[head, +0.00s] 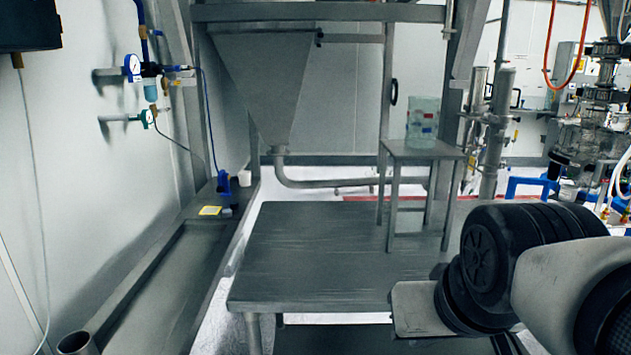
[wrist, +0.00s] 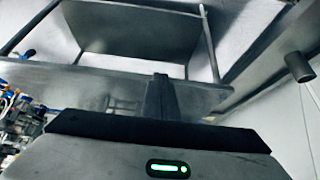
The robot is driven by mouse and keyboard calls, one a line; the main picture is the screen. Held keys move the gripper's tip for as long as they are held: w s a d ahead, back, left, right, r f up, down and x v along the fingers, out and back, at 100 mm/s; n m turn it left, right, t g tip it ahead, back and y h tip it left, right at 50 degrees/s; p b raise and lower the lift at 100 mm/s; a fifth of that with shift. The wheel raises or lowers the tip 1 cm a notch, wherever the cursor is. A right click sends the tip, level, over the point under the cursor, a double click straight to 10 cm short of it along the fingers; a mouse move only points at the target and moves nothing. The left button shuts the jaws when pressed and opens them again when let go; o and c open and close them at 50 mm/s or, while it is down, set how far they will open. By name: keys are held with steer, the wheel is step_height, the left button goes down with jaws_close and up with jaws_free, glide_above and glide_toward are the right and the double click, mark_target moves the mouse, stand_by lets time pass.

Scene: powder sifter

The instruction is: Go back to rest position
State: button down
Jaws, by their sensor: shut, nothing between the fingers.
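My gripper (wrist: 160,97) shows in the middle of the wrist view as one narrow dark block, its fingers together with nothing between them. It points out over a grey metal surface and touches nothing that I can make out. In the head view my arm fills the lower right, in front of the right side of the metal table (head: 300,255). The fingertips cannot be made out clearly there.
A clear container (head: 423,120) stands on a small metal stand (head: 425,150) on the table. A steel hopper (head: 265,80) hangs behind. Gauges (head: 132,67) are on the left wall above a long trough (head: 165,285). The table's left part is bare.

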step_height(320, 180, up, 18)
steer(key=s+p, duration=0.2)
steer(key=p, duration=1.7)
steer(key=shift+s+g+p, duration=0.35)
steer(key=shift+s+g, duration=0.05)
